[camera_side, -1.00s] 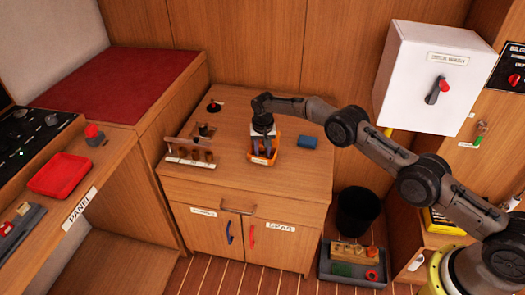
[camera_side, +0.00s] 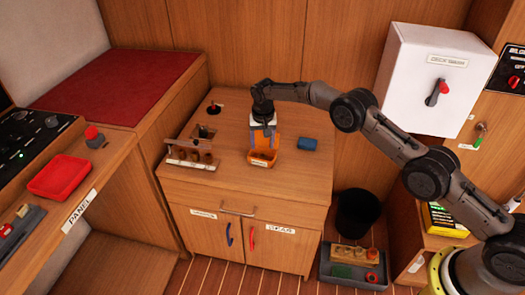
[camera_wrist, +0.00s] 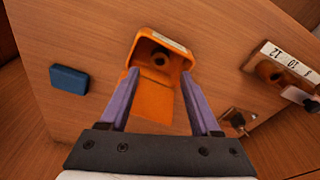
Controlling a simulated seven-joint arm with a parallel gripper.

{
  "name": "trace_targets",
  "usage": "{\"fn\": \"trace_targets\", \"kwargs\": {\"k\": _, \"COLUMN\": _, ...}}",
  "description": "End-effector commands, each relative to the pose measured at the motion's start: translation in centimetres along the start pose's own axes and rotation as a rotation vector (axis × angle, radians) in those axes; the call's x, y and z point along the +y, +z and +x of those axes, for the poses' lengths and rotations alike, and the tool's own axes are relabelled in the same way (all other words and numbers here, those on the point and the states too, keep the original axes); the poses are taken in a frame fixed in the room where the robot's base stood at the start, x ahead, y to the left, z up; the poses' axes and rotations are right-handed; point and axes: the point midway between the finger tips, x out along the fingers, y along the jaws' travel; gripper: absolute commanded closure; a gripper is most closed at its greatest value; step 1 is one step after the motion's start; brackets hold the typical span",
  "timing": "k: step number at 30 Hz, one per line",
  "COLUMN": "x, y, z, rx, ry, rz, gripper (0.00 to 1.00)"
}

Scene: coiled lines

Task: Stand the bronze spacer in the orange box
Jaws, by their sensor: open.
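The orange box (camera_side: 262,163) sits on the cabinet top; it also shows in the wrist view (camera_wrist: 153,102). In the wrist view, a brownish ring with a dark central hole, looking like the bronze spacer (camera_wrist: 160,50), stands upright inside the box, end face up. My gripper (camera_wrist: 158,72) is open, with its two purple fingers apart and nothing held between them. In the side view my gripper (camera_side: 263,147) is directly above the box, pointing down. The spacer cannot be made out clearly there.
A blue block (camera_side: 307,144) lies to the right. A red-topped knob (camera_side: 213,108) is behind. The cabinet top in front is clear.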

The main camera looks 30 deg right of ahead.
Motion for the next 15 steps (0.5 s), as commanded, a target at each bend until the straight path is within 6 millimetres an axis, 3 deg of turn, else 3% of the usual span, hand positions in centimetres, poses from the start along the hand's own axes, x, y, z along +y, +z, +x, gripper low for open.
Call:
{"fn": "trace_targets", "kwargs": {"k": 6, "x": 0.0, "y": 0.0, "z": -4.3, "rx": 0.0, "ry": 0.0, "rz": 0.0, "gripper": 0.36}}
{"fn": "trace_targets", "kwargs": {"k": 15, "x": 0.0, "y": 0.1, "z": -6.5, "rx": -0.002, "ry": 0.002, "rz": 0.0, "gripper": 0.36}}
